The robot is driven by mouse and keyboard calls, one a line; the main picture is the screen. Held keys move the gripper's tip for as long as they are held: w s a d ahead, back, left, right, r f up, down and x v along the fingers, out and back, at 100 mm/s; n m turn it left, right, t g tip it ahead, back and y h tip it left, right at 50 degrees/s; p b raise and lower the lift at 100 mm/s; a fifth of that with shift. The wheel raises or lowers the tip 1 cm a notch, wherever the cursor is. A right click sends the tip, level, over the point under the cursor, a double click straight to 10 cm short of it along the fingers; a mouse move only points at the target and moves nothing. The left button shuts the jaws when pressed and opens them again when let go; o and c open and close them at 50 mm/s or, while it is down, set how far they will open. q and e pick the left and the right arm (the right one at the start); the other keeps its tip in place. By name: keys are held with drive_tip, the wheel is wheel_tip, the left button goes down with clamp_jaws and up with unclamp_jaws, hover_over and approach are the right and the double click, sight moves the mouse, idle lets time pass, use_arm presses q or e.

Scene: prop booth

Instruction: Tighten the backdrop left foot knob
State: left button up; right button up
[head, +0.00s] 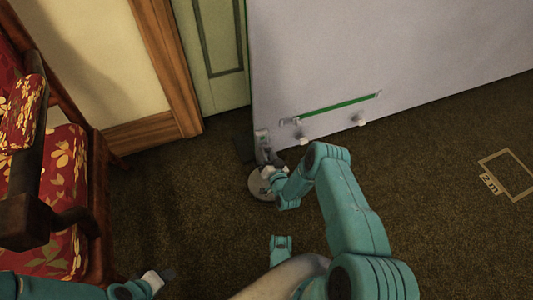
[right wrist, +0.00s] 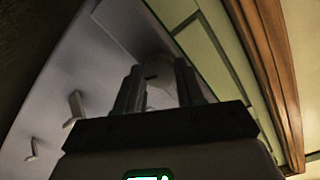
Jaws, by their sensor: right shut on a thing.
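The backdrop (head: 400,55) is a large pale grey panel standing upright. Its left foot (head: 259,190) is a round pale disc on the carpet at the panel's lower left corner. My right gripper (head: 266,170) is at this corner, just above the foot disc. In the right wrist view, the fingers (right wrist: 158,88) are shut on a pale rounded knob (right wrist: 159,97), one finger on each side. The knob's turn position cannot be told, and my gripper hides most of it in the head view. My left gripper (head: 165,275) is low at the left, away from the backdrop; its jaw opening is unclear.
A wooden chair with red floral cushions (head: 65,185) stands at the left. A green door (head: 215,50) is behind. Carpet around a floor mark (head: 510,175) is clear.

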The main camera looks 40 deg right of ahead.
drive_tip(key=shift+s+f, duration=0.1)
drive_tip(key=shift+f, duration=0.05)
drive_tip(key=o, duration=1)
drive_tip(key=shift+o, duration=0.2)
